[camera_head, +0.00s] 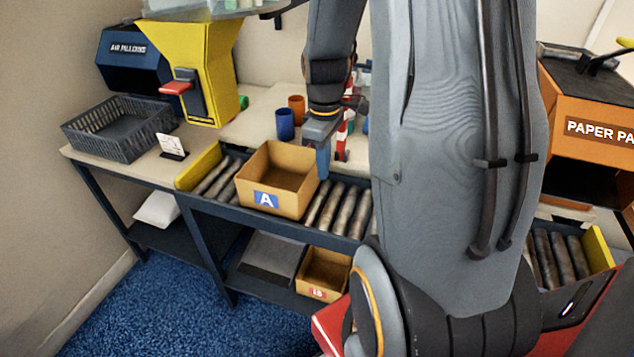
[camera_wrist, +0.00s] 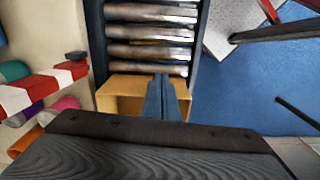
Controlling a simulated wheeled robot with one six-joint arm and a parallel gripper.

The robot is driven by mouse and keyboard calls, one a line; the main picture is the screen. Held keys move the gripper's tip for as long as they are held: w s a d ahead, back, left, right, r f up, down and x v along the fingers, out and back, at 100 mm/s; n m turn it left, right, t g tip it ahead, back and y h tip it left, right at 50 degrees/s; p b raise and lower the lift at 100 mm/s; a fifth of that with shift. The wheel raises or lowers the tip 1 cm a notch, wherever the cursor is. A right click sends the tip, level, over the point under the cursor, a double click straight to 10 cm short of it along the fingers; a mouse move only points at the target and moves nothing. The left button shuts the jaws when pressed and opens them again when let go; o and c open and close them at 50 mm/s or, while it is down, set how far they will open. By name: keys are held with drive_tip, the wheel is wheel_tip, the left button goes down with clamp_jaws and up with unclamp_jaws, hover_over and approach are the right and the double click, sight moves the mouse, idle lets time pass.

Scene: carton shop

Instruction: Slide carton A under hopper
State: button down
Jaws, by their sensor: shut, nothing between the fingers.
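Carton A (camera_head: 265,200) is an open, empty brown box with a blue "A" label. It stands upright on the roller conveyor (camera_head: 340,207), towards its left end. The yellow hopper (camera_head: 212,65), with a red lever, stands behind and to the left of the carton. My gripper (camera_head: 323,163) is shut and empty, pointing down at the carton's right side. I cannot tell whether it touches the wall. In the wrist view, the closed blue fingers (camera_wrist: 166,98) overlap the carton (camera_wrist: 120,95), part of which is hidden behind my gripper.
A yellow end stop (camera_head: 198,165) closes the conveyor's left end. A grey basket (camera_head: 118,128) and small card stand (camera_head: 172,146) sit left. Blue (camera_head: 285,124) and orange (camera_head: 297,108) cups stand behind the carton. A carton (camera_head: 322,275) with a red label is on the lower shelf.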

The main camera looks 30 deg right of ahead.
drive_tip(key=shift+n, duration=0.5)
drive_tip(key=f, duration=0.3)
drive_tip(key=d+f+p, duration=0.1)
drive_tip(key=f, duration=0.2)
drive_tip(key=d+f, duration=0.1)
drive_tip(key=f, duration=0.3)
drive_tip(key=shift+w+d+p, duration=0.2)
drive_tip(key=shift+d+p, duration=0.05)
drive_tip(key=shift+p, duration=0.15)
drive_tip(key=shift+w+a+f+p, duration=0.1)
drive_tip(key=shift+w+a+p, duration=0.45)
drive_tip(key=shift+w+a, duration=0.7)
drive_tip(key=shift+w, duration=0.35)
drive_tip(key=shift+w, duration=0.1)
